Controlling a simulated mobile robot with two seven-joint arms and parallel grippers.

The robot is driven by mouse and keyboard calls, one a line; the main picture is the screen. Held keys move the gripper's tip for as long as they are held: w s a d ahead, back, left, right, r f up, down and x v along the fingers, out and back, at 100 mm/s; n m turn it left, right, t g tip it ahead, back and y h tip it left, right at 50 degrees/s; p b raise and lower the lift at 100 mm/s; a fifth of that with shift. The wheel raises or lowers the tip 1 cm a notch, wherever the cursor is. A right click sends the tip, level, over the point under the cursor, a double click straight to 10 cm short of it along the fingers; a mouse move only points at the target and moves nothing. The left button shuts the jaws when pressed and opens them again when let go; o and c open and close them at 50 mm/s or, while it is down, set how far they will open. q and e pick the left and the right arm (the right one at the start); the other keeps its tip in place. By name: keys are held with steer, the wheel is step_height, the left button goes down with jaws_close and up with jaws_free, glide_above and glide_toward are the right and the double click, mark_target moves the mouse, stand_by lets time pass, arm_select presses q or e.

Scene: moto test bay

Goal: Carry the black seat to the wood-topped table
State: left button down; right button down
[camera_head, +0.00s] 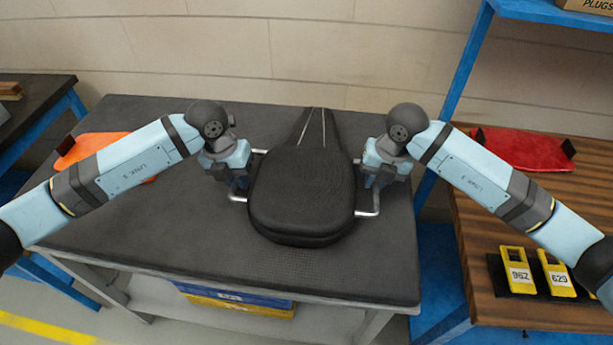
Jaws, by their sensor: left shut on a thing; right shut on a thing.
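The black seat (303,190) is in the middle of the head view, its narrow end toward the wall. It is over the black-topped table (130,235); I cannot tell whether it touches the top. A metal handle sticks out on each side. My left gripper (239,182) is shut on the seat's left handle. My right gripper (371,183) is shut on the right handle. The fingertips are partly hidden by the gripper bodies. The wood-topped table (470,265) stands at the right, partly behind my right arm.
An orange panel (85,148) lies on the black-topped table's left part, partly behind my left arm. A red panel (520,150) and yellow numbered tags (519,270) are on the wood-topped table. A blue upright (462,80) rises between the tables. A blue-and-yellow crate (240,300) sits below.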

arm_select(q)
steer(key=shift+w+r, duration=0.1)
steer(key=shift+r, duration=0.1)
arm_select(e)
steer(key=shift+w+r, duration=0.1)
steer(key=shift+r, duration=0.1)
stand_by(0.4)
